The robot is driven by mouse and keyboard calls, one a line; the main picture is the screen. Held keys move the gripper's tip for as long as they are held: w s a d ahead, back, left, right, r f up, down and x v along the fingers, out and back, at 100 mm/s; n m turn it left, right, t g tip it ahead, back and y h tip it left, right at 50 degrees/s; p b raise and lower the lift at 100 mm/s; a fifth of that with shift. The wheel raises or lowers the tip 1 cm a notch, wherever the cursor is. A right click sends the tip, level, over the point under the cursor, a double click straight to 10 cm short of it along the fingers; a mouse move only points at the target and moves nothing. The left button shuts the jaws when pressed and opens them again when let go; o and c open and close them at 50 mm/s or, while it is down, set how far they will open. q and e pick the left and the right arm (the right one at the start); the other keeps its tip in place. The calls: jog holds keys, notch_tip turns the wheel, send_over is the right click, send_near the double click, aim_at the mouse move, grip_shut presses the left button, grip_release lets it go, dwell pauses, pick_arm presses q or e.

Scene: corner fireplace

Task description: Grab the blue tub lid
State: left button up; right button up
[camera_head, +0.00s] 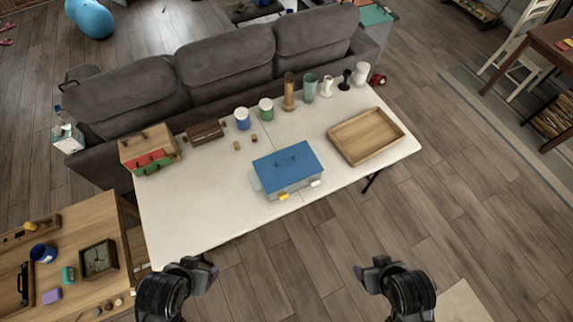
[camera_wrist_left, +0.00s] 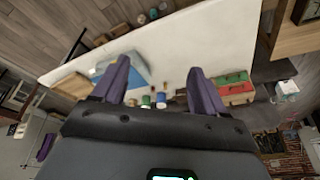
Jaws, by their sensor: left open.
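The blue tub lid (camera_head: 290,163), with a dark handle on top, lies on a grey-blue tub (camera_head: 290,190) near the middle of the white table. In the left wrist view the lid (camera_wrist_left: 138,70) shows partly behind one finger. My left gripper (camera_head: 208,268) is in front of the table's front edge, left of the tub and apart from it. In the left wrist view the left gripper (camera_wrist_left: 160,67) has its two purple fingers spread with nothing between them. My right gripper (camera_head: 368,268) is in front of the table, right of the tub; its finger opening is unclear.
A wooden tray (camera_head: 398,141) is at the table's right. Cups and vases stand along the back edge. A wooden box (camera_head: 131,150) with red and green parts is at the left. The white table (camera_head: 190,225) is clear left of the tub. A yellow piece (camera_head: 283,197) sits by its front.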

pick_arm(q)
jog(key=c, duration=0.6)
jog(key=shift+o, duration=0.2)
